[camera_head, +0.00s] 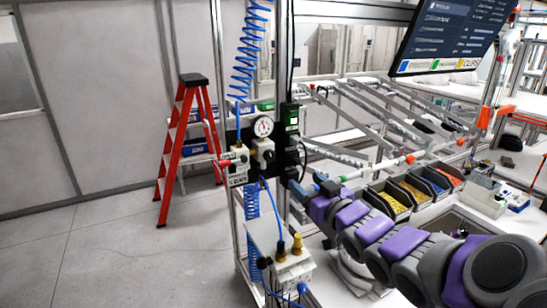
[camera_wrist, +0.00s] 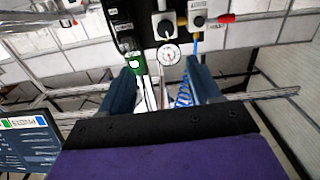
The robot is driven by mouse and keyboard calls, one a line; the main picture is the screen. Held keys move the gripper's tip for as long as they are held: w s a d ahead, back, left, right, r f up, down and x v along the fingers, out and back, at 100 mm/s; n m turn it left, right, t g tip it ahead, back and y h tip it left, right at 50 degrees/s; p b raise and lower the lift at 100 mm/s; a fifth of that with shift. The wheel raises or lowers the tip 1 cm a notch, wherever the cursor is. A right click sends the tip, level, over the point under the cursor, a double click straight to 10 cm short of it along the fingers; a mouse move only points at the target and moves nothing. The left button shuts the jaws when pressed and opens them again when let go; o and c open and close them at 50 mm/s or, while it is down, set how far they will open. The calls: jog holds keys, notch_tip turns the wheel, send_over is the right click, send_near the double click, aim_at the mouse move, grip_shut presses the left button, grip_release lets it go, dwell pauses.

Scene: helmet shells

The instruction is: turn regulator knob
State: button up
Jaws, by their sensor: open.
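The regulator (camera_head: 262,151) is a grey-white block on the upright frame, with a round white gauge (camera_head: 263,127) above it in the head view. The wrist view shows the regulator (camera_wrist: 164,24) at the top, with the gauge (camera_wrist: 168,55) below it. My gripper (camera_head: 306,183) is to the right of and below the regulator in the head view. In the wrist view its two blue-grey fingers are apart with nothing held, and the gauge shows between and beyond the tips of my gripper (camera_wrist: 161,70).
A valve block with a red handle (camera_wrist: 223,18) is beside the regulator. A green-and-black unit (camera_head: 291,118) adjoins it. Coiled blue hoses (camera_head: 252,50) hang above and below. Parts bins (camera_head: 390,203) and sloped rails stand right; a red stepladder (camera_head: 187,140) stands left.

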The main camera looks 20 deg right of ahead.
send_near(272, 156)
jog(key=w, duration=0.6)
jog(key=shift+d+f+b, duration=0.25)
jog(key=shift+b, duration=0.05)
jog(key=w, duration=0.1)
jog(key=w+a, duration=0.1)
jog(key=shift+w, duration=0.4)
jog(key=shift+w+a+r, duration=0.15)
jog(key=shift+w+a, duration=0.2)
jog(key=shift+w, duration=0.05)
jog(key=shift+d, duration=0.65)
jog(key=shift+c, duration=1.4)
jog(key=shift+a, duration=0.35)
jog(key=c, duration=0.4)
jog(key=shift+d, duration=0.1)
jog(key=c, duration=0.4)
